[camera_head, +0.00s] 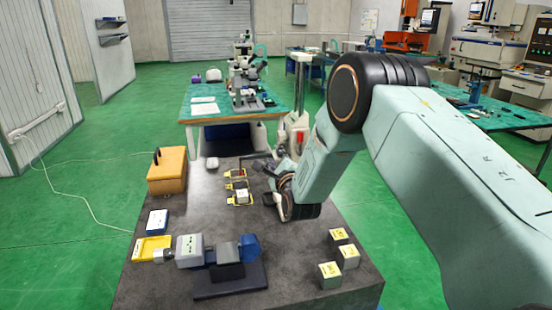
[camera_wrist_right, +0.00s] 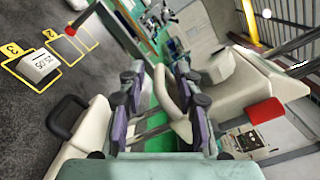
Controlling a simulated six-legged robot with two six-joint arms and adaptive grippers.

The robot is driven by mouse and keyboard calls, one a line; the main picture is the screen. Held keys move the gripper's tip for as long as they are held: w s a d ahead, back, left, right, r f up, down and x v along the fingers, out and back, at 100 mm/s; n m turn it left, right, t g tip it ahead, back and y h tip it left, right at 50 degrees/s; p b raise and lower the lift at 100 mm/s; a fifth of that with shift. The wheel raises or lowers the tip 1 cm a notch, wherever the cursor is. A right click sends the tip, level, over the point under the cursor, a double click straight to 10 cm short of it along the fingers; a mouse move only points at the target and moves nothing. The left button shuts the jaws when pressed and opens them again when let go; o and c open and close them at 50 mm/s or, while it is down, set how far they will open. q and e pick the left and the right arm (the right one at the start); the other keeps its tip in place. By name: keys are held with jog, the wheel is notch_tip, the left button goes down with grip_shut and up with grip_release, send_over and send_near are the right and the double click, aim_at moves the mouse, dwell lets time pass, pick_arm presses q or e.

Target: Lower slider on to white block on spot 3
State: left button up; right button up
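The white block (camera_head: 242,196) sits on a yellow-framed spot on the dark table. In the wrist view the white block (camera_wrist_right: 38,66) bears black print and lies in the frame marked 3 (camera_wrist_right: 12,48). My right gripper (camera_head: 264,182) is beside the spots, partly hidden by its own arm. In the wrist view its fingers (camera_wrist_right: 160,90) stand apart, with green and a pale part between them. A red-ended pale part (camera_wrist_right: 265,110) shows to their right; I cannot tell surely whether it is the slider. My left gripper is out of view.
An empty frame marked 2 (camera_wrist_right: 66,48) adjoins spot 3. An orange box (camera_head: 167,172) stands at the table's left. A grey and blue vise-like device (camera_head: 190,250) is at the front, with several small blocks (camera_head: 330,275) at front right.

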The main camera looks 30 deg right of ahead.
jog(key=shift+w+d+f, duration=0.15)
jog(key=shift+d, duration=0.1)
jog(key=c, duration=0.3)
jog(key=shift+a, duration=0.15)
grip_shut()
